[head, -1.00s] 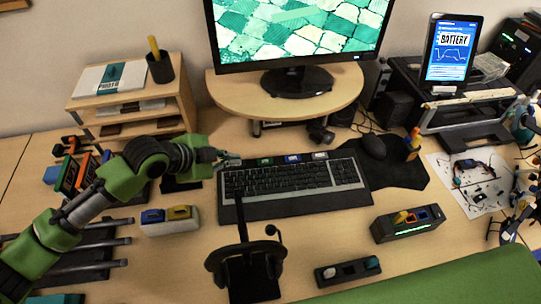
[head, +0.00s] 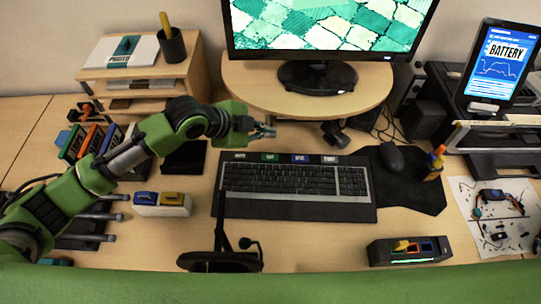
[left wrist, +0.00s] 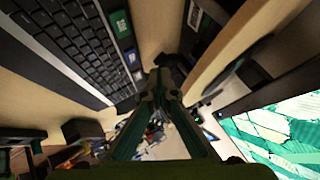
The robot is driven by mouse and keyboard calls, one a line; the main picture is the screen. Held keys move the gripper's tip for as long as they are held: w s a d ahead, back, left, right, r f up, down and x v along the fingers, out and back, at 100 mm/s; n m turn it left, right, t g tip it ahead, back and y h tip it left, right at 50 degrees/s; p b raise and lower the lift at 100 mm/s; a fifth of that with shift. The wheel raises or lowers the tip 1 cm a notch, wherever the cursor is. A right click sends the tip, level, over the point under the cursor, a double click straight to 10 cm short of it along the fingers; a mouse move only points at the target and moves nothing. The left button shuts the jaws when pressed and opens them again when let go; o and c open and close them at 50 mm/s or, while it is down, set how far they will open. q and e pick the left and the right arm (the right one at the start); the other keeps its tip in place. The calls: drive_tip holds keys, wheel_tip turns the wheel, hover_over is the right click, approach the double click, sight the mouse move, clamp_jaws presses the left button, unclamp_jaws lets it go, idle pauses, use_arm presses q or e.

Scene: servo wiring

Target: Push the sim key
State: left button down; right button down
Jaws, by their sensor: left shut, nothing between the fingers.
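A row of small labelled keys runs along the back edge of the keyboard (head: 295,205): a white-labelled key (head: 240,156), a green key (head: 270,157), a blue key (head: 300,158) and another pale-labelled key (head: 330,159). Their lettering is too small to read surely, so I cannot tell which is the sim key. My left gripper (head: 266,131) is shut and empty, just behind the green key in the head view, apart from the keys in the picture. In the left wrist view its fingertips (left wrist: 165,82) show right of the green key (left wrist: 121,25). My right gripper is not in view.
The monitor (head: 318,75) stands on a round wooden riser (head: 245,90) behind the gripper. A two-button box (head: 162,204) lies left of the keyboard, a headset stand (head: 220,260) in front. A mouse (head: 390,157) lies to the right.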

use_arm(q)
drive_tip(key=f+b, duration=0.1)
drive_tip(key=b, duration=0.6)
hover_over(268, 159)
wheel_tip(268, 159, down, 6)
drive_tip(key=shift+r, duration=0.2)
drive_tip(key=shift+f+b, duration=0.35)
drive_tip(key=shift+f, duration=0.75)
drive_tip(key=shift+f, duration=0.1)
drive_tip(key=shift+f, duration=0.3)
